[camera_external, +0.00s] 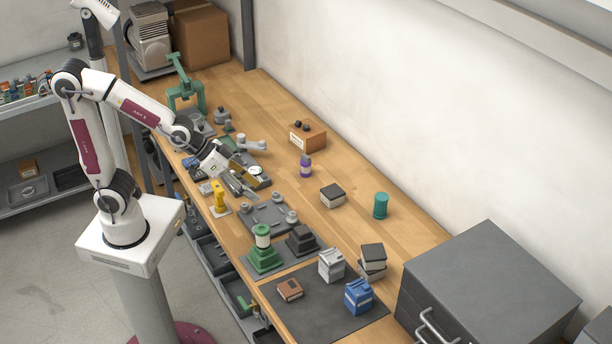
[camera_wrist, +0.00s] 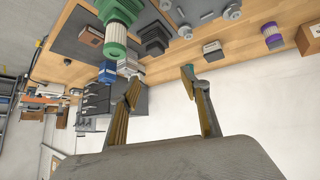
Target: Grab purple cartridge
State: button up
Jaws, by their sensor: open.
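The purple cartridge (camera_external: 306,165) stands upright on the wooden bench, right of my gripper, in the external view. In the wrist view the purple cartridge (camera_wrist: 272,38) shows at the upper right, apart from my fingers. My gripper (camera_external: 242,190) hangs over the bench near its front edge, left of the cartridge. In the wrist view my gripper (camera_wrist: 160,90) is open, with its two fingers apart and nothing between them.
A yellow part (camera_external: 219,198) stands close to my gripper. A grey fixture plate (camera_external: 268,217) and a green stand (camera_external: 264,256) lie nearer the camera. A wooden box (camera_external: 309,137), a boxed stack (camera_external: 332,196) and a teal cylinder (camera_external: 380,206) stand around the cartridge, with bare bench between.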

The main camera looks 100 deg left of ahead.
jog(key=w+a+f+n+y, duration=0.2)
jog(key=w+a+f, duration=0.25)
jog(key=a, duration=0.45)
jog(key=n+y, duration=0.5)
jog(key=y, duration=0.2)
send_near(302, 166)
jog(key=shift+g, duration=0.4)
jog(key=x, duration=0.4)
jog(key=shift+a+f, duration=0.1)
jog(key=shift+f, duration=0.1)
jog(key=shift+w, duration=0.1)
jog(key=shift+x, duration=1.3)
jog(key=shift+a, duration=0.1)
jog(key=shift+x, duration=2.5)
jog(key=shift+w+r, duration=0.15)
jog(key=shift+c, duration=0.3)
